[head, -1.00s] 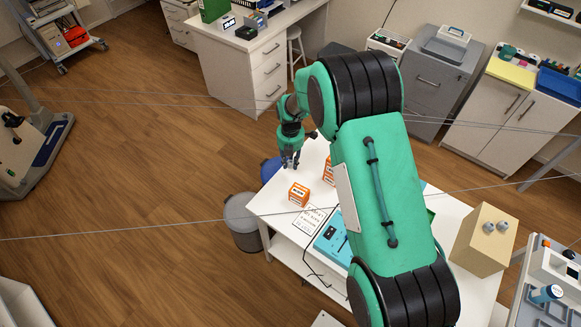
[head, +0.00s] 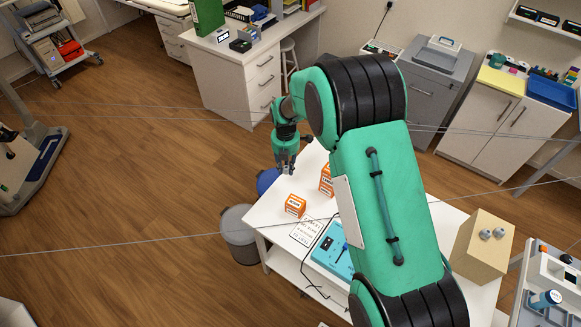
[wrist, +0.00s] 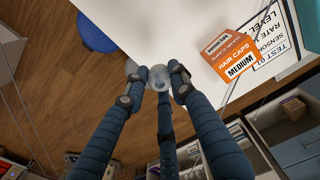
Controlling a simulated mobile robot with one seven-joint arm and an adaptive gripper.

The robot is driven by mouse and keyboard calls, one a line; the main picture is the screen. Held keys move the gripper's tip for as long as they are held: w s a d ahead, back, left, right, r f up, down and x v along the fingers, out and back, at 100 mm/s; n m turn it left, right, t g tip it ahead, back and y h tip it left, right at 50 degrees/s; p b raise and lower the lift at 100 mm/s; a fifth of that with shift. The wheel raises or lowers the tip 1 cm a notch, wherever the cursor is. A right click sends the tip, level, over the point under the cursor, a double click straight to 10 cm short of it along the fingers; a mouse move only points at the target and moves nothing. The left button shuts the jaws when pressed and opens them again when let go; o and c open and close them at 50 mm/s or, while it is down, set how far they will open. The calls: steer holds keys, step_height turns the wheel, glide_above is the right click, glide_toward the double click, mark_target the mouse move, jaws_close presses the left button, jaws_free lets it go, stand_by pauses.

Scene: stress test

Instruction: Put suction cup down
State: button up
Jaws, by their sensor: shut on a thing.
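My gripper (head: 285,168) hangs over the far left corner of the white table (head: 268,214). In the wrist view its blue fingers (wrist: 156,80) are closed around a small translucent, whitish round piece, which looks like the suction cup (wrist: 163,76). The fingers cover part of it. In the head view the cup is too small to make out. The piece appears at the table's edge in the wrist view; I cannot tell whether it touches the surface.
An orange hair caps box (head: 295,205) stands near the gripper, with another orange box (head: 326,180) behind it. A printed sheet (head: 312,232) and a blue device (head: 333,252) lie closer. A grey bin (head: 238,236) and a blue bin (head: 267,180) stand beside the table.

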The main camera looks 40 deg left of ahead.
mark_target(288, 167)
stand_by(0.4)
step_height(288, 167, up, 15)
steer(key=w+d+m+p, duration=0.1)
steer(key=w+d, duration=0.3)
steer(key=d, duration=0.7)
steer(key=w+d+r+m, duration=0.15)
steer(key=w+d, duration=0.25)
steer(key=d, duration=0.7)
steer(key=w+d+m+p, duration=0.15)
steer(key=w+d, duration=0.25)
steer(key=d, duration=0.7)
steer(key=s+d+m, duration=0.2)
steer(key=d, duration=1.1)
steer(key=s+d+m, duration=0.2)
steer(key=s+d, duration=0.1)
steer(key=d, duration=1)
steer(key=s+d+f+m+p, duration=0.1)
steer(key=s+d+m, duration=0.1)
steer(key=s+d, duration=0.45)
steer(key=s+d+m+p, duration=0.1)
steer(key=s+d, duration=0.3)
steer(key=d, duration=0.5)
steer(key=shift+s+d+f, duration=0.1)
steer(key=shift+f, duration=1.25)
steer(key=shift+s+d+f, duration=0.1)
steer(key=shift+f, duration=1.2)
